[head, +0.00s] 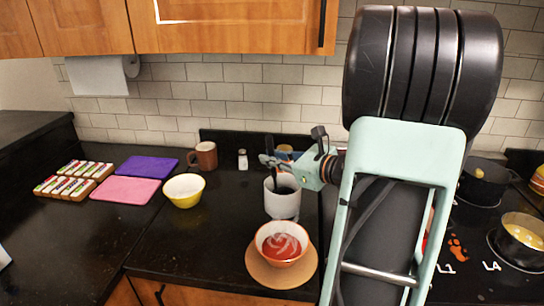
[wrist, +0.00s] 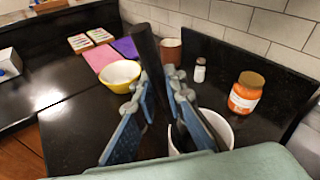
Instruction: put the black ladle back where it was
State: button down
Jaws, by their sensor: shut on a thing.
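My gripper (head: 270,162) is above the grey-white crock (head: 283,203) on the counter, its fingers pointing left. The gripper is shut on the black ladle (wrist: 146,50), whose dark upper end stands up by the fingers in the wrist view. In the head view a dark part hangs below the fingers toward the crock's mouth. I cannot tell whether it rests on the bottom. The crock's white rim (wrist: 228,127) shows below and right of my fingers (wrist: 160,85) in the wrist view, partly hidden by them.
A red-filled bowl on a round board (head: 257,272) stands in front of the crock. A yellow bowl (head: 184,191), brown mug (head: 203,155) and white shaker (head: 242,159) stand left. Stove pots (head: 484,182) are right.

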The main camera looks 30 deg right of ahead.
jog(key=shift+f+b, duration=0.5)
jog(key=shift+b, duration=0.05)
jog(key=c, duration=1.9)
grip_release()
